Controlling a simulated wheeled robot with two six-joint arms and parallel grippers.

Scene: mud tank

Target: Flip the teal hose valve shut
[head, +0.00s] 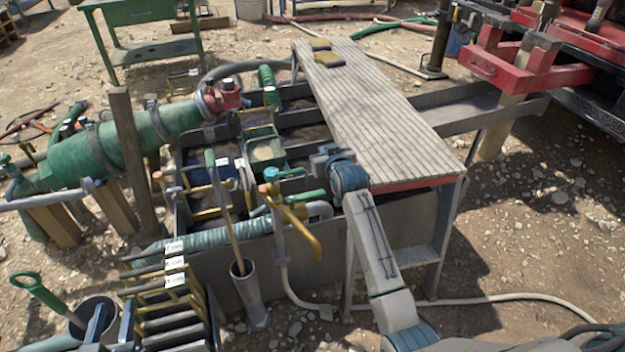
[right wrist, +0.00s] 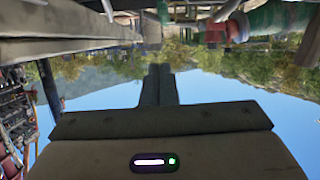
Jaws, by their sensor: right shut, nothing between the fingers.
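A teal valve body (head: 271,174) tops an upright standpipe at the near side of the tank in the head view. A short green piece (head: 293,172) sticks out to its right, and a yellow bar (head: 300,222) slopes down to the right below it. I cannot tell which part is the lever. My right gripper (head: 318,160) is to the right of the valve, over the tank beside the plank walkway, apparently apart from it. In the right wrist view the fingers (right wrist: 160,84) are closed together and empty. My left gripper is not in view.
The mud tank (head: 245,270) holds several pipes and yellow brackets. The plank walkway (head: 375,105) lies behind and right of my right arm. A grey tube (head: 250,292) with a wooden handle stands near the standpipe. A ribbed teal hose (head: 225,237) runs along the tank's near side.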

